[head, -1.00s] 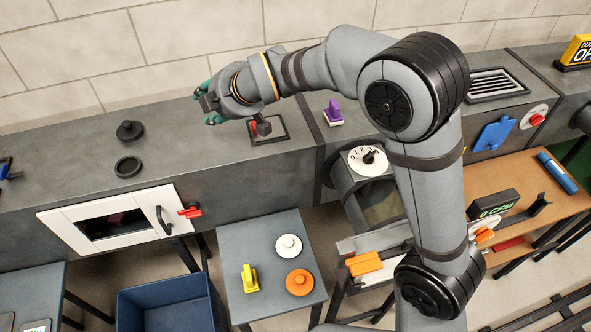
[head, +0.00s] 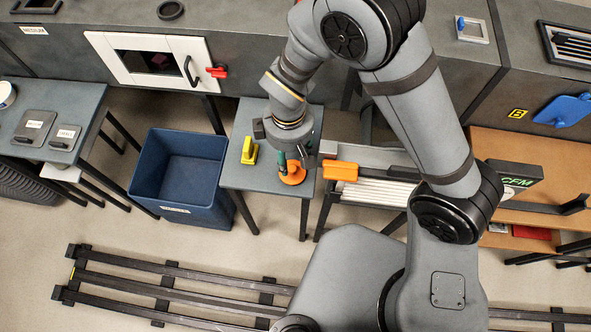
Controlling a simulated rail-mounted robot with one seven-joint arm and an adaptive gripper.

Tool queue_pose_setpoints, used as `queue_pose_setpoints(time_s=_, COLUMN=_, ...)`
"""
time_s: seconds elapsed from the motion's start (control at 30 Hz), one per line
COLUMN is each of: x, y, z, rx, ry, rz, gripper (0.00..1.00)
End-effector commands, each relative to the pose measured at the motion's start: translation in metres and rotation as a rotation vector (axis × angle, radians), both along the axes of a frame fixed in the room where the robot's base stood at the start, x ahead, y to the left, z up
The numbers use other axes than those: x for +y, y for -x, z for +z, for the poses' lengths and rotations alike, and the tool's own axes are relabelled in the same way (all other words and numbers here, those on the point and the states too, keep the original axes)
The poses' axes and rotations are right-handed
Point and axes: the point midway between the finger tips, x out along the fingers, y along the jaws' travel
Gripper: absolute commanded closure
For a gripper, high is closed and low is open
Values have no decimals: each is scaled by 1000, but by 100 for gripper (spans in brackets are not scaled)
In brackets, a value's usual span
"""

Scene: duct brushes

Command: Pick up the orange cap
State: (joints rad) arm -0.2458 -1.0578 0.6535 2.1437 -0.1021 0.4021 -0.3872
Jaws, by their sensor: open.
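The orange cap (head: 293,176) lies on the small grey table (head: 233,173) in the head view. It is a round disc near the table's front right part, partly covered by my gripper. My gripper (head: 292,164) points down right over the cap, with its green-tipped fingers at the cap's middle. It is open. The arm hides the exact gap between the fingers and the cap's knob, and I cannot tell whether they touch. The white cap is not visible, as my arm covers that part of the table.
A yellow-handled brush (head: 249,151) stands on the same table, left of my gripper. A blue bin (head: 181,206) is left of the table. An orange-handled tool (head: 341,171) lies close on the right. The grey duct with a white-framed door (head: 112,60) runs behind.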

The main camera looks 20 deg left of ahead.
Motion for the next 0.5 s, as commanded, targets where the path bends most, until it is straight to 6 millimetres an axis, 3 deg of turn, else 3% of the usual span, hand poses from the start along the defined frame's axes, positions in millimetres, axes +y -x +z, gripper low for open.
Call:
queue_pose_setpoints(time_s=0.27, x=-3, y=-1, z=-23, rx=1, ry=2, rz=-2, gripper=58)
queue_pose_setpoints(time_s=0.5, x=-4, y=-3, z=-54, rx=0, ry=0, rz=-1, gripper=58)
